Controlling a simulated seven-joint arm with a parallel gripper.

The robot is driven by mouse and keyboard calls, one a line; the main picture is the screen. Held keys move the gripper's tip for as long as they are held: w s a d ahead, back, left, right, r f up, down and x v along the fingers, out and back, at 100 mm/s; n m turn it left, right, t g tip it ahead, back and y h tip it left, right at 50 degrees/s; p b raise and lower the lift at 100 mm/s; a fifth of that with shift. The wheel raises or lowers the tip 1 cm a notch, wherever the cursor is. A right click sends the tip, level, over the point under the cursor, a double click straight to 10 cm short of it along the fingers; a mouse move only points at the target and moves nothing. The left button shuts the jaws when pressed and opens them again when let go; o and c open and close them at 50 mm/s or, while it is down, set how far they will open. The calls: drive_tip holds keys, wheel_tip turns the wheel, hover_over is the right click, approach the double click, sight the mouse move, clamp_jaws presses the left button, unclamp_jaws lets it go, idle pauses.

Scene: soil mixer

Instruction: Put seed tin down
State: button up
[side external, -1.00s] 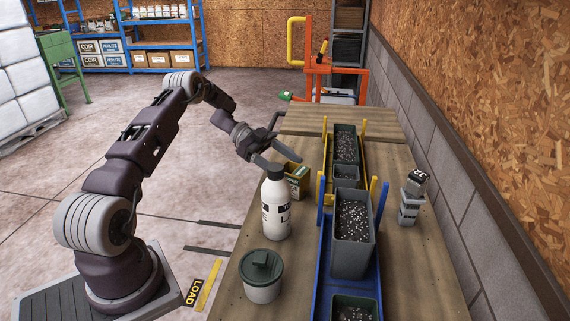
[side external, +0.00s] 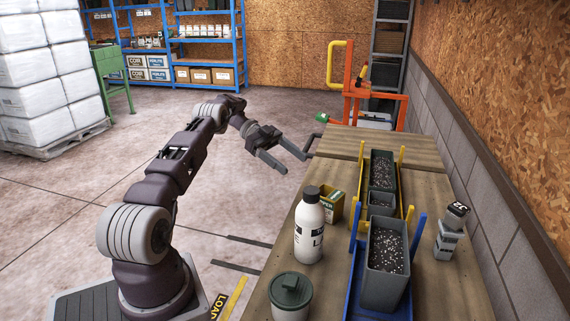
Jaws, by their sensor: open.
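A small yellow tin with a green label (side external: 331,209), which looks like the seed tin, stands upright on the wooden bench, partly hidden behind a white bottle. My gripper (side external: 292,165) is open and empty. In the picture it is above and to the left of the tin, with its fingers apart and clear of it.
The white bottle with a black cap (side external: 309,230) stands in front of the tin. A pot with a dark green lid (side external: 290,296) is nearer. Soil-filled planters (side external: 387,252) stand in blue and yellow trays to the right. The far bench end is clear.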

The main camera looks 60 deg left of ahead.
drive_tip(key=w+d+r+t+y, duration=0.1)
drive_tip(key=w+d+r+t, duration=0.25)
drive_tip(key=w+r, duration=0.55)
drive_tip(key=w+d+r+t+y, duration=0.2)
drive_tip(key=w+d+r+t, duration=0.15)
drive_tip(key=w+r, duration=0.5)
drive_tip(key=d+r+n+t+y, duration=0.2)
drive_tip(key=r+n+t+y, duration=0.15)
drive_tip(key=r, duration=0.55)
drive_tip(key=d+r+n+t+y, duration=0.2)
drive_tip(key=d+r+t+y, duration=0.15)
drive_tip(key=r, duration=0.55)
drive_tip(key=s+d+n+g+y, duration=0.4)
drive_tip(key=s+n+y, duration=0.3)
drive_tip(key=s, duration=0.6)
drive_tip(key=s+d+f+g+h, duration=0.1)
drive_tip(key=s+d+f+g, duration=0.2)
drive_tip(key=s+f, duration=0.4)
drive_tip(key=s+d+f+g+h, duration=0.1)
drive_tip(key=s+d+f+g, duration=0.2)
drive_tip(key=s, duration=1)
drive_tip(key=s+d+f+g+h, duration=0.2)
drive_tip(key=s+d+f+g, duration=0.1)
drive_tip(key=s+d+f, duration=0.5)
wheel_tip(320, 180, down, 3)
drive_tip(key=s+n, duration=0.1)
drive_tip(key=s, duration=0.1)
drive_tip(key=shift+s+d+g, duration=0.15)
drive_tip(key=shift+s+g, duration=0.15)
drive_tip(key=shift+g, duration=0.1)
